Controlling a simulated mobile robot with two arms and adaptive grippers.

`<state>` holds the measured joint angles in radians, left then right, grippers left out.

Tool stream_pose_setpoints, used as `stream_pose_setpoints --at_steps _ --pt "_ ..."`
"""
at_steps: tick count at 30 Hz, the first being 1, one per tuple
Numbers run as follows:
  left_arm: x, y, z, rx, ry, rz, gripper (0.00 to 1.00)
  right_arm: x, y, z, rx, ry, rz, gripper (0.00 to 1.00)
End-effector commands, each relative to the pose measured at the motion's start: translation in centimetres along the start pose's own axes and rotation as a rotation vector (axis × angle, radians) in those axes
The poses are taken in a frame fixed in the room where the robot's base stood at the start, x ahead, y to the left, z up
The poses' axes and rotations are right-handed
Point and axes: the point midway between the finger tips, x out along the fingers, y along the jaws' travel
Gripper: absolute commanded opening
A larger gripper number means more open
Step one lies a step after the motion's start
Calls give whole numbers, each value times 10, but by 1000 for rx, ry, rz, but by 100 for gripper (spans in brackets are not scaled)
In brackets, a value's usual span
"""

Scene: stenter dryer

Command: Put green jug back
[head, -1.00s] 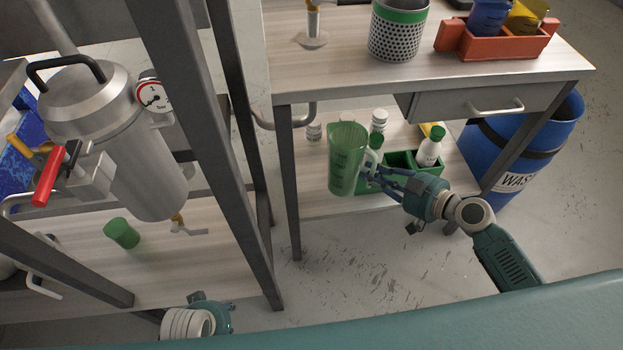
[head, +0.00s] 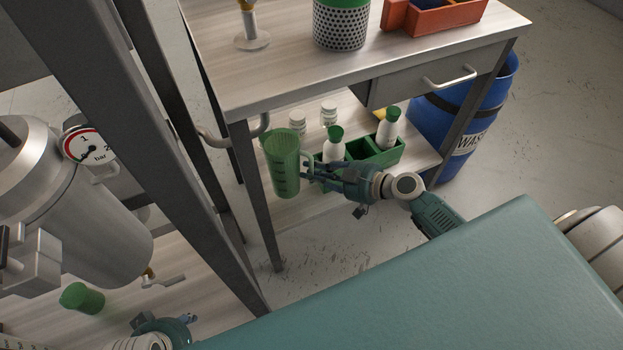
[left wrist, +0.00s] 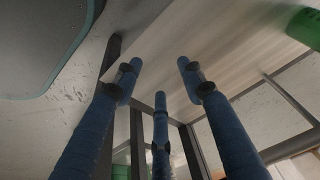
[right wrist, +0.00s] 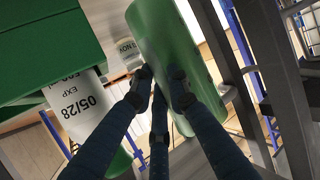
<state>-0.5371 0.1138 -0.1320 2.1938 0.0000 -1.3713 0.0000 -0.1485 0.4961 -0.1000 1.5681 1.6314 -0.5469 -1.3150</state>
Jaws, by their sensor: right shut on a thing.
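The green jug (head: 284,165) is a tall translucent green beaker with markings. It is upright at the left front of the table's lower shelf in the head view; whether it touches the shelf I cannot tell. My right gripper (head: 309,170) is shut on its right side. The jug also shows between the fingers in the right wrist view (right wrist: 172,50). My left gripper (head: 190,320) is low at the bottom left, mostly cut off in the head view. In the left wrist view its fingers (left wrist: 158,85) are spread apart with nothing between them.
A green crate (head: 385,155) with white bottles (head: 388,128) stands right of the jug. A table leg (head: 258,200) is close on the left. A blue waste barrel (head: 465,110) stands at right. A green cup (head: 82,298) lies under the steel vessel (head: 85,235).

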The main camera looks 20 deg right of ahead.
Motion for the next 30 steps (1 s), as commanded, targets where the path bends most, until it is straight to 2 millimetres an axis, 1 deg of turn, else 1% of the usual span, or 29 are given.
stream_pose_setpoints --at_steps 1,3,7,10,20,21,23,30 --pt "-6 0 -1 -1 7 -1 40 4 -1 9 4 0 0 0" --pt "-17 -1 -3 -1 13 -2 40 7 0 18 4 0 0 0" --pt "-32 -2 -4 -2 19 -3 40 11 0 27 3 1 0 0" --pt "-36 -2 -5 -2 19 -3 40 12 0 28 0 1 0 0" --pt "-38 -2 -4 -2 22 -4 40 12 -1 31 1 1 0 0" --pt "-39 -2 -4 -2 21 -4 40 12 -1 30 2 0 -1 23" --pt "-39 -2 -4 -2 21 -4 40 12 -1 30 2 -1 -1 34" --pt "-39 -2 -4 -2 21 -4 40 12 -1 30 1 -1 -1 34"
